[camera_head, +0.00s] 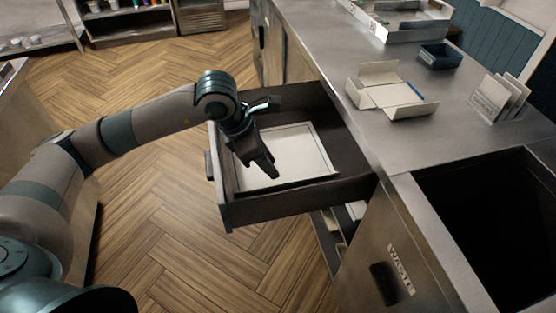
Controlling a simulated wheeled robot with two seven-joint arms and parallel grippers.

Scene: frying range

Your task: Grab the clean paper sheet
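The clean paper sheet (303,150) is white and lies flat in the open dark drawer (300,202), which sticks out from the metal counter. My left gripper (271,137) reaches in from the left over the drawer. Its two dark fingers are spread wide apart, with nothing seen between them. The fingers overlap the left part of the sheet in view and hide some of it. I cannot tell whether a fingertip touches the paper. My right gripper is not in view.
The steel counter (440,118) holds an opened white carton (390,92), a small dark box (440,56), upright cards in a rack (497,97) and a tray at the back. A dark waste opening (490,220) lies at the right. The wooden floor at left is clear.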

